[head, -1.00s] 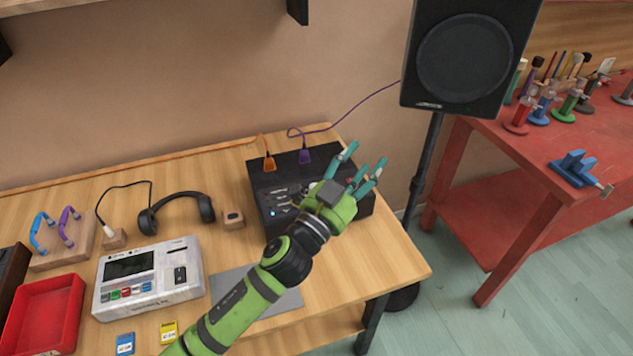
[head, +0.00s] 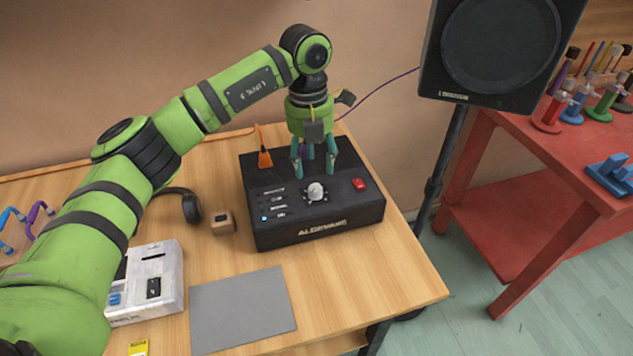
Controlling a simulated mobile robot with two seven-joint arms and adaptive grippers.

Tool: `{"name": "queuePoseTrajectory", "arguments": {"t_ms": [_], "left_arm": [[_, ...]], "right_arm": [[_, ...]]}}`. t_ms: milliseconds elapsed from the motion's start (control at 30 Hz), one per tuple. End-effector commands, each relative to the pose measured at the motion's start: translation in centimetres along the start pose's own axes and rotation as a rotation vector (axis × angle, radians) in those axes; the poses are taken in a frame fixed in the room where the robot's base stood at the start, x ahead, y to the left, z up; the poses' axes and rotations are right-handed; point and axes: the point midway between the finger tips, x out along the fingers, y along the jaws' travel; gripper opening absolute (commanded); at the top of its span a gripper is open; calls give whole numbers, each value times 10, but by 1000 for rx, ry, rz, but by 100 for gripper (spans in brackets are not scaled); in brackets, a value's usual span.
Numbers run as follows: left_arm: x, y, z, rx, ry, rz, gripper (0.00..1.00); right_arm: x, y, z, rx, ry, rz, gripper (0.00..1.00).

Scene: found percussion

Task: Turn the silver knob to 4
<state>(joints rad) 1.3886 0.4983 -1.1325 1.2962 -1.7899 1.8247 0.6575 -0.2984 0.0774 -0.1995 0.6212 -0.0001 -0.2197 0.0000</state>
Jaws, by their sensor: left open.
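The silver knob (head: 316,191) sits on top of a black box-shaped device (head: 345,212) on the wooden table. Small white marks surround the knob, but I cannot read its setting. My left gripper (head: 315,172) points down over the device, just behind and above the knob, with its teal fingers spread open and empty. The fingers appear apart from the knob. My right gripper is not in view.
A red switch (head: 359,184) is right of the knob. An orange plug (head: 264,158) stands at the device's back left. A grey mat (head: 242,309), small wooden block (head: 222,222) and white device (head: 160,277) lie nearby. A speaker (head: 500,45) stands at right.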

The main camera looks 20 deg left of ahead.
Motion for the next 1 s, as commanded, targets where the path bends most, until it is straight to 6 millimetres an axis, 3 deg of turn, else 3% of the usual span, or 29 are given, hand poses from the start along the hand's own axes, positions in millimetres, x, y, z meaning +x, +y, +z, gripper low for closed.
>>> {"name": "queuePoseTrajectory", "arguments": {"t_ms": [500,833,967,1000], "left_arm": [[64,0,-1,0,5,3,54],[69,0,-1,2,3,3,54],[69,0,-1,2,3,3,2],[69,0,-1,2,4,3,0]], "right_arm": [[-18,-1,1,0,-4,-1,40],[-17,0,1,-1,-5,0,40],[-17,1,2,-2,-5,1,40],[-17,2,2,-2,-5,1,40]]}}
